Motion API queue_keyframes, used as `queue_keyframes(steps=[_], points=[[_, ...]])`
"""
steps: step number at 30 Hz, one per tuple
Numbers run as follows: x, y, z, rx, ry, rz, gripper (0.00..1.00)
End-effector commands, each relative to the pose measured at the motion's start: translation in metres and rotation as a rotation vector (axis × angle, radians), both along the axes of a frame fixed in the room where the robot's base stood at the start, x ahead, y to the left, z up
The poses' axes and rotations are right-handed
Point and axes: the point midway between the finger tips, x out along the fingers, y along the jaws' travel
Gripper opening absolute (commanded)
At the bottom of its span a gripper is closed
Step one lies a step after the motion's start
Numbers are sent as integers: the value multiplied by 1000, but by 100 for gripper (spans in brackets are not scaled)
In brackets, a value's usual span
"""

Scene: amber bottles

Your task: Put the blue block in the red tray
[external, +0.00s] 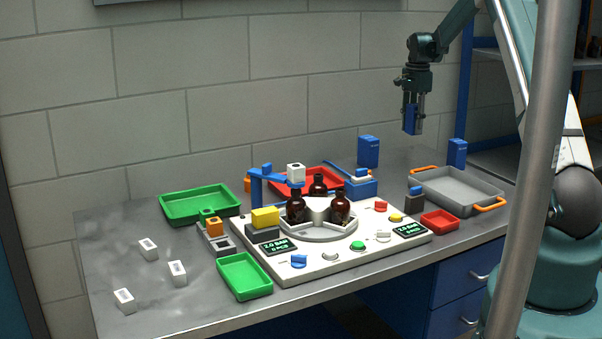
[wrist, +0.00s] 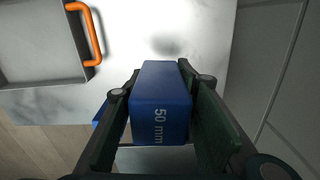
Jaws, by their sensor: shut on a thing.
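My gripper (external: 413,117) is high above the right rear of the table, in the external view. It is shut on a blue block (external: 410,122), which hangs upright between the fingers. In the wrist view the block (wrist: 160,108) shows a "50 mm" mark and sits between both fingers. A larger red tray (external: 329,177) lies at the back middle, partly hidden by the bottles and fixtures. A small red tray (external: 440,221) is at the right front. Both are well below and to the left or front of my gripper.
Two other blue blocks stand at the back (external: 368,150) and back right (external: 457,153). A grey tray with orange handles (external: 456,190) is below my gripper. A white machine base (external: 290,262) carries amber bottles (external: 340,208). Green trays and white blocks are at left.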

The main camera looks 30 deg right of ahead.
Motion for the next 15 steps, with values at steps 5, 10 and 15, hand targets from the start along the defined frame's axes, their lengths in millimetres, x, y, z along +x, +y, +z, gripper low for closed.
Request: queue_keyframes(steps=[5,10,15], points=[[0,0,27,0,0,0,14],[3,13,42,0,0,5,14],[9,46,42,0,0,11,14]])
